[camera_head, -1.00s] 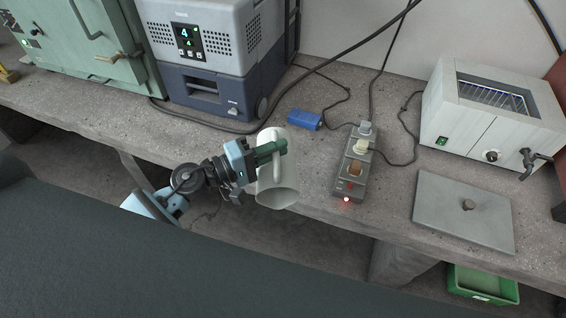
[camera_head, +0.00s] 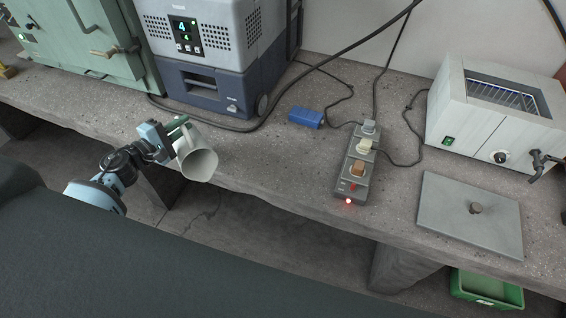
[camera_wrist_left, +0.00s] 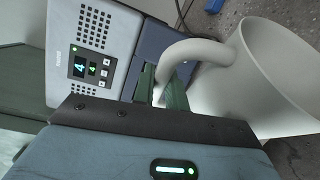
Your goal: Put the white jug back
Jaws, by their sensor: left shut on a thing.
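The white jug (camera_head: 198,160) is in my left gripper (camera_head: 180,132), at the left part of the bench's front edge in the head view. The jug is tilted, with its open mouth toward the lower right. In the left wrist view the jug (camera_wrist_left: 270,75) fills the right side, and the green fingers of the left gripper (camera_wrist_left: 168,88) are shut on its handle. Whether the jug touches the bench is hard to tell. My right gripper does not show.
A grey-blue chiller unit (camera_head: 208,97) and a green cabinet (camera_head: 90,55) stand behind the jug. A power strip (camera_head: 355,172), blue box (camera_head: 306,117), white bath (camera_head: 490,110) and grey lid (camera_head: 450,222) are to the right. Bench between jug and strip is clear.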

